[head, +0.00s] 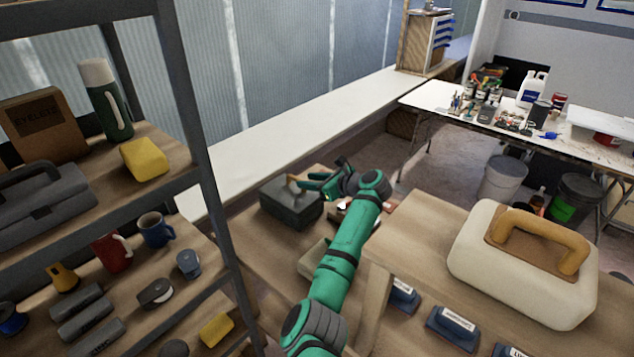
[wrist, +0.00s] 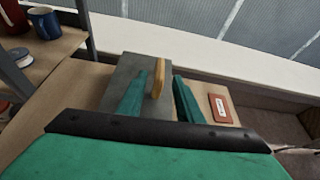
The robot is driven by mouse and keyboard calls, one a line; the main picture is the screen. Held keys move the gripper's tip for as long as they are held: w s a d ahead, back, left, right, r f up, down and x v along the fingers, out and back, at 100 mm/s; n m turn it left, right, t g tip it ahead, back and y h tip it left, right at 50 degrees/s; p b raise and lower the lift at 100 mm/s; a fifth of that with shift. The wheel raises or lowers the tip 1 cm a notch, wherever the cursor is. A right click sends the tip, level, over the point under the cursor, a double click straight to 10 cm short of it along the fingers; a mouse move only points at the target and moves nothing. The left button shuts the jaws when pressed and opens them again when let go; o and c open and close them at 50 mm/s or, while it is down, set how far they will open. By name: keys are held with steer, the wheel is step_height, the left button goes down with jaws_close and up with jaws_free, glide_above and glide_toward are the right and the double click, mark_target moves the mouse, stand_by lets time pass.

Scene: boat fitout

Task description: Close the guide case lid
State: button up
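A dark grey case (head: 290,207) with a small tan wooden handle (head: 293,183) sits on a low wooden table. I take it for the guide case. In the wrist view its grey top (wrist: 125,72) and the handle (wrist: 158,79) lie ahead of my gripper. My gripper (head: 322,181) is at the right side of the case, near the handle. In the wrist view its green fingers (wrist: 162,98) stand apart, and the handle shows between them, closer to the left finger. I cannot tell whether they touch it, or whether the lid is fully down.
A red-and-white box (wrist: 221,107) lies right of the case. A dark-framed shelf (head: 190,110) with mugs and tools stands at left. A nearer wooden table (head: 410,245) carries a cream case (head: 525,270). A long white ledge (head: 300,130) runs behind.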

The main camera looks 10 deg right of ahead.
steer(key=shift+v, duration=1.85)
